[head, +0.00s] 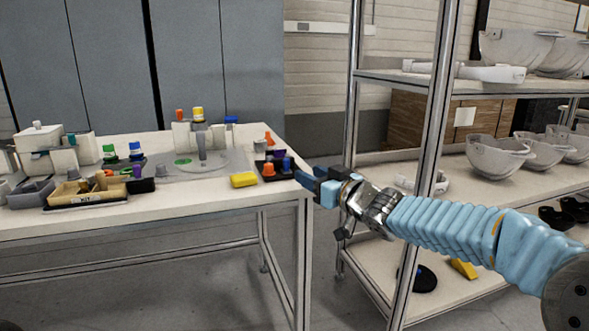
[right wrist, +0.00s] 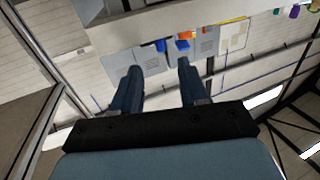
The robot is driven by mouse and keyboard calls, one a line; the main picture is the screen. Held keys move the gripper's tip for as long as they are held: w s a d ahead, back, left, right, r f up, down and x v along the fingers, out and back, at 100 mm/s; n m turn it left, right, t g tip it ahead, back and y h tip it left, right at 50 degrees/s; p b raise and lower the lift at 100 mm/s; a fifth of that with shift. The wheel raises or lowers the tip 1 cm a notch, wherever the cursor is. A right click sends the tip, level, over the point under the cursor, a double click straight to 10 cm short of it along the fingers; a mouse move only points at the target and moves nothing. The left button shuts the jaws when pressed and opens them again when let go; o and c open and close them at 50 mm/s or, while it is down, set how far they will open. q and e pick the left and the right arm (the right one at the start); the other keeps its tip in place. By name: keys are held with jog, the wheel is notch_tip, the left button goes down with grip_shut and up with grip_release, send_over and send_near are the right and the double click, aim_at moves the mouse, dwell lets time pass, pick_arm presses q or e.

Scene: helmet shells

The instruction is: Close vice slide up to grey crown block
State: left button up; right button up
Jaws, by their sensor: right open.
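A pale grey fixture plate (head: 222,161) lies on the white table, with a green disc on it. Upright grey blocks (head: 181,135) stand at its back, and a darker grey post (head: 201,146) stands near its middle. I cannot tell for sure which of these small parts are the vice slide and the crown block, or the gap between them. My right gripper (head: 309,184) is at the table's right front corner, apart from the fixture. Its two dark blue fingers are spread and empty in the right wrist view (right wrist: 158,74). My left gripper is not in view.
A yellow block (head: 243,180) and a dark tray (head: 268,175) of coloured pieces lie between my right gripper and the fixture. A wooden tray (head: 88,199) and more fixtures stand at left. A metal rack (head: 436,120) with helmet shells (head: 497,155) stands at right.

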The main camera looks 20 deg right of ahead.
aim_at(288, 164)
jog(key=x, duration=0.8)
jog(key=shift+f, duration=0.1)
grip_shut()
